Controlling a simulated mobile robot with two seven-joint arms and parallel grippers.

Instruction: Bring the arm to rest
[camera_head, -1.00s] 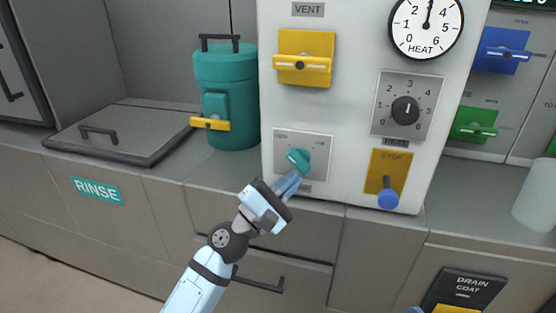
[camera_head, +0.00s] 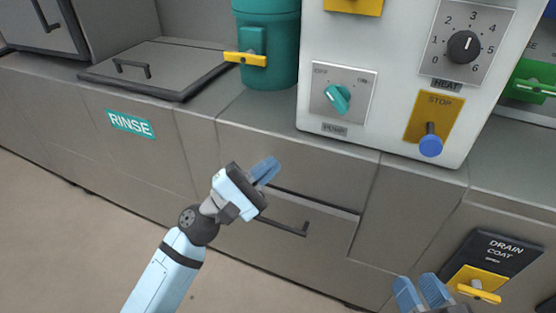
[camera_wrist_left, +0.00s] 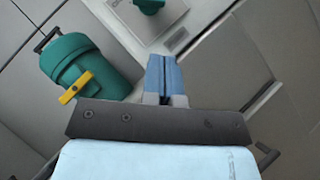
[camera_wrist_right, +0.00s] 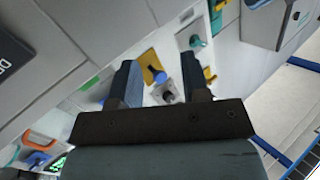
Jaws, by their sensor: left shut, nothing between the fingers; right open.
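My left gripper (camera_head: 266,170) is shut and empty in the head view. It hangs in front of the grey cabinet fronts, below and left of the teal knob (camera_head: 338,98) on the white panel (camera_head: 400,90), apart from it. Its closed blue fingers also show in the left wrist view (camera_wrist_left: 161,78).
A teal canister (camera_head: 270,45) with a yellow handle stands on the counter, left of the white panel. A drawer handle (camera_head: 285,227) is close below my left gripper. The blue stop lever (camera_head: 430,145) juts from the panel. Floor at lower left is clear.

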